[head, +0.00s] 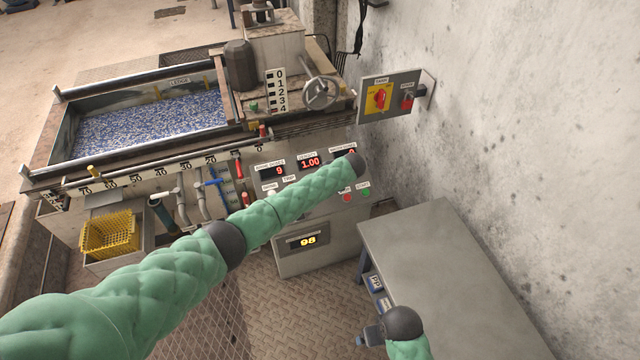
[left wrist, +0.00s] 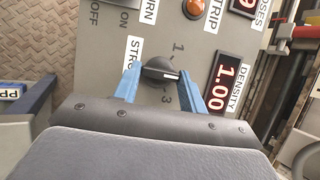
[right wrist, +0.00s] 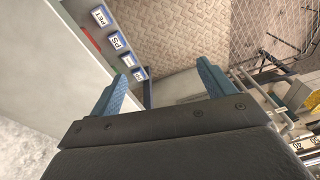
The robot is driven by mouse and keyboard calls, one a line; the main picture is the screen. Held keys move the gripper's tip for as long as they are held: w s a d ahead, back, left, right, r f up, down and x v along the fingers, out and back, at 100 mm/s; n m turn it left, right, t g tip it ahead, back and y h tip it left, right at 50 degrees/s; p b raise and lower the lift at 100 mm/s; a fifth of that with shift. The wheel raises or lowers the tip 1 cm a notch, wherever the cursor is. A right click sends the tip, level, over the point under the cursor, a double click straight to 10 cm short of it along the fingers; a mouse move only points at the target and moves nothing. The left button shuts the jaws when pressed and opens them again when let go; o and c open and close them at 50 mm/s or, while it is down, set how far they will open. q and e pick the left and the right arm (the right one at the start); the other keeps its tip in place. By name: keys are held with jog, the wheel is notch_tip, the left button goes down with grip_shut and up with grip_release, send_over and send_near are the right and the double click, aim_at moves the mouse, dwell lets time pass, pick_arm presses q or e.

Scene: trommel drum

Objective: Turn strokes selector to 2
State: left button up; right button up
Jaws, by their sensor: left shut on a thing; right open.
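The strokes selector (left wrist: 158,70) is a dark round knob with a raised grip on the grey control panel, in the left wrist view. Its white pointer mark faces right, between the printed 1 and 3. The 2 is not visible, and my right-hand finger covers part of that side. The STRO... label is partly hidden by the other finger. My left gripper (left wrist: 160,76) is shut on the knob, one blue finger on each side. In the head view my left arm hides the selector. My right gripper (right wrist: 163,78) is open and empty, beside the grey table.
The density display (left wrist: 229,80) reads 1.00 right beside my left fingers, with an orange trip lamp (left wrist: 194,8) above. A grey table (head: 440,265) stands at right with labelled bins (right wrist: 118,40) along its side. A red rotary switch (head: 379,97) is on the wall.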

pick_arm(q)
jog(key=o, duration=1)
jog(key=shift+s+d+r, duration=0.1)
jog(key=shift+d+r, duration=0.25)
jog(key=shift+r, duration=0.05)
jog(key=b+v, duration=0.1)
jog(key=v, duration=0.5)
jog(key=shift+s+d+r, duration=0.1)
jog(key=shift+r, duration=0.2)
pick_arm(e)
jog(key=r, duration=0.5)
jog(key=shift+s+r, duration=0.1)
jog(key=shift+s, duration=0.15)
jog(key=shift+s+d+f, duration=0.1)
jog(key=shift+d+f, duration=0.1)
jog(key=shift+d, duration=0.05)
